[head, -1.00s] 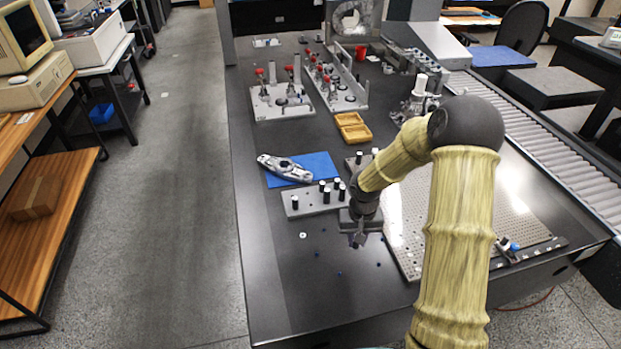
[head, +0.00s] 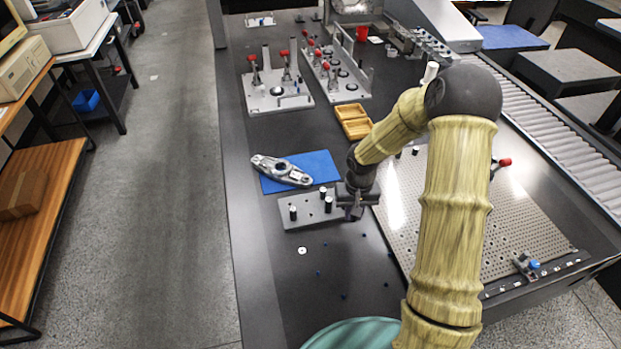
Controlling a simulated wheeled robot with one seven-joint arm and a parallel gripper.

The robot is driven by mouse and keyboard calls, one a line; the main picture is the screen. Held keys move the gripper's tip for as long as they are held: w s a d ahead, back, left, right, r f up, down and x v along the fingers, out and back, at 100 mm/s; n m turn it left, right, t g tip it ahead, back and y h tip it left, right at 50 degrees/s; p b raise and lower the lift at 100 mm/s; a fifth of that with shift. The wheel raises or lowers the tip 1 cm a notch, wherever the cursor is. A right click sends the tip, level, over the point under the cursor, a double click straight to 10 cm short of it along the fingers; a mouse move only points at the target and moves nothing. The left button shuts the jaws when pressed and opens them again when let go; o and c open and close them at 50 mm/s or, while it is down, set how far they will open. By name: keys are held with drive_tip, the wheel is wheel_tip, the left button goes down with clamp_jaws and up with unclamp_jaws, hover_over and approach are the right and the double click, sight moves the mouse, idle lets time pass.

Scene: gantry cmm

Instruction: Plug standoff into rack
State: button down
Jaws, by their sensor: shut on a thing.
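The rack (head: 291,222) is a grey block on the dark table, in front of the blue mat. Black standoffs with pale tops (head: 293,213) stand upright in it, one at the left and two near its right part. My gripper (head: 354,212) is at the right end of the rack, pointing down, its fingers shut on a standoff. The held standoff is small, dark and mostly hidden by the fingers. I cannot tell whether it touches the rack. The gripper hides the rack's right end.
A silver metal part (head: 280,170) lies on the blue mat (head: 320,168) behind the rack. A perforated plate (head: 520,215) lies to the right. A yellow-brown tray (head: 353,128) and fixtures with red clamps (head: 278,95) stand farther back. A white washer (head: 302,250) and small blue bits lie in front.

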drive_tip(key=shift+w, duration=0.1)
idle(0.3)
drive_tip(key=a+n+p, duration=0.1)
drive_tip(key=n+p, duration=1.1)
drive_tip(key=n, duration=1.5)
approach(311, 204)
drive_tip(key=s+r, duration=0.3)
drive_tip(key=s, duration=0.1)
drive_tip(key=shift+s+a+f, duration=0.1)
drive_tip(key=shift+f, duration=0.2)
drive_tip(key=shift+f, duration=0.1)
drive_tip(key=shift+f+b, duration=2.55)
drive_tip(key=shift+f, duration=0.85)
drive_tip(key=shift+r, duration=0.15)
drive_tip(key=shift+p, duration=0.4)
